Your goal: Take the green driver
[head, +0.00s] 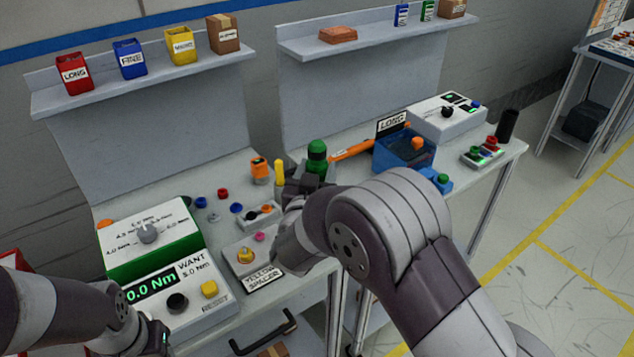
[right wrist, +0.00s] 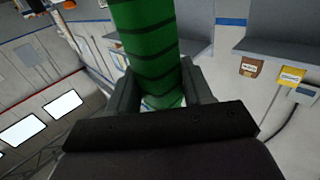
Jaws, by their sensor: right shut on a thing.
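The green driver (head: 317,155) stands up out of my right gripper (head: 303,183) above the bench in the head view. In the right wrist view the green driver (right wrist: 148,45) fills the space between the two fingers of the right gripper (right wrist: 160,92), which is shut on it. Its dark-banded green body runs up out of that picture. My right forearm hides the bench below the gripper. My left gripper (head: 152,340) shows only in part at the bottom left, and its jaws cannot be made out.
A yellow driver (head: 279,171) and an orange driver (head: 260,170) stand just left of my right gripper. A blue bin (head: 404,152) with a LONG sign (head: 391,121) stands to the right. A torque tester (head: 150,240) stands on the left bench. Shelves run behind.

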